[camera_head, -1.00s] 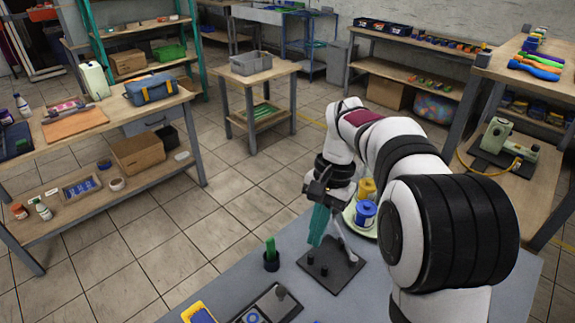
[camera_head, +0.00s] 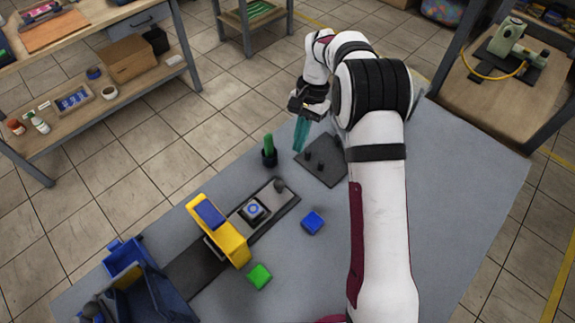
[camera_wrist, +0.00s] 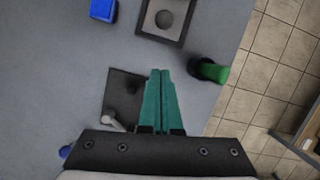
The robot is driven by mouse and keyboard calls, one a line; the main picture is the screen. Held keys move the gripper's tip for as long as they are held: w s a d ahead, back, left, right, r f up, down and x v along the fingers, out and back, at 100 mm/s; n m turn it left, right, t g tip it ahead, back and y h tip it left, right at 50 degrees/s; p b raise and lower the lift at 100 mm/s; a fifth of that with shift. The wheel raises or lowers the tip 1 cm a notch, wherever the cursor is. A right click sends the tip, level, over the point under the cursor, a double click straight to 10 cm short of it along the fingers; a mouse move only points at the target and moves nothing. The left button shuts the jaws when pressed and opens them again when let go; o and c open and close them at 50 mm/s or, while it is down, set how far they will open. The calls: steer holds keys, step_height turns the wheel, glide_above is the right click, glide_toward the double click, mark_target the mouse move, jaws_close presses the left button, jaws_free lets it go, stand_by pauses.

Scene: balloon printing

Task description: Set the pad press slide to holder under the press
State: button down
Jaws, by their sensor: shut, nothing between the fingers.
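The pad press has a yellow frame (camera_head: 236,243) with a blue block at its top, standing across a dark rail. Its slide (camera_head: 265,194) shows on the right of the frame, carrying a holder (camera_head: 252,209) with a blue and white round face. A dark round knob (camera_head: 280,185) is at the slide's far end; this knob end also shows in the wrist view (camera_wrist: 164,18). My gripper (camera_head: 299,149) has teal fingers, shut and empty, above the table beyond the knob. The fingers (camera_wrist: 161,72) point toward the knob end, clearly apart from it.
A green-handled tool stands in a black cup (camera_head: 269,157) close by the fingers. A dark plate with pegs (camera_head: 322,168) lies near the gripper. A blue block (camera_head: 312,222) and green block (camera_head: 259,276) lie beside the rail. A blue bin (camera_head: 160,295) is at front left.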

steer(key=x, duration=0.4)
steer(key=shift+s+a+f, duration=0.15)
steer(key=shift+s+a, duration=0.2)
steer(key=shift+s, duration=0.2)
steer(key=shift+s+a+f, duration=0.15)
steer(key=shift+s+a, duration=0.2)
steer(key=shift+s, duration=0.15)
steer(key=shift+s+a+f, duration=0.15)
steer(key=shift+s+a, duration=0.25)
steer(key=shift+s, duration=0.2)
steer(key=s+a, duration=0.7)
steer(key=shift+s+a, duration=0.1)
steer(key=w, duration=0.1)
steer(key=w+d+r, duration=0.1)
steer(key=w+d, duration=0.1)
steer(key=shift+w+d+r, duration=0.25)
steer(key=shift+w+r, duration=0.05)
steer(key=shift+w, duration=0.1)
steer(key=v, duration=0.9)
steer(key=shift+s+r, duration=0.1)
steer(key=shift+r, duration=0.05)
